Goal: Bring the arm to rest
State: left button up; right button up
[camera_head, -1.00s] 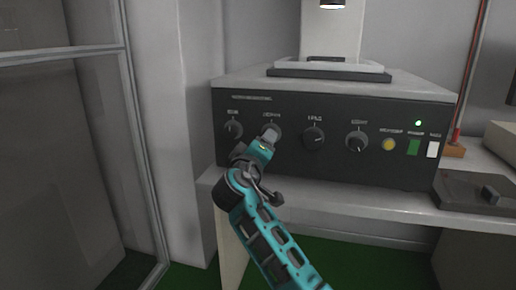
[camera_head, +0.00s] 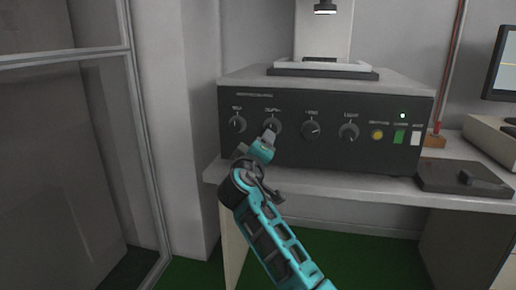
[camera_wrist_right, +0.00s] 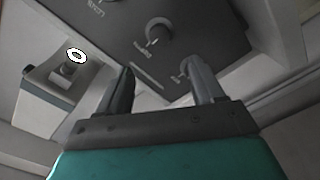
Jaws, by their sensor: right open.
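My right arm (camera_head: 265,225) comes in from the bottom of the head view. Its gripper (camera_head: 267,138) is in front of the black control panel (camera_head: 330,152), just below the second knob (camera_head: 273,126) from the left. In the right wrist view, the gripper (camera_wrist_right: 157,76) is open, with two dark fingers apart and nothing between them. A panel knob (camera_wrist_right: 158,30) shows beyond the fingers there, and I see no contact with it. My left gripper is not in view.
The control box stands on a white table (camera_head: 330,184). More knobs, a yellow button (camera_head: 377,135) and green and white switches are on its right side. A flat dark device (camera_head: 465,178) lies to the right. A glass-panelled frame (camera_head: 140,130) stands at the left.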

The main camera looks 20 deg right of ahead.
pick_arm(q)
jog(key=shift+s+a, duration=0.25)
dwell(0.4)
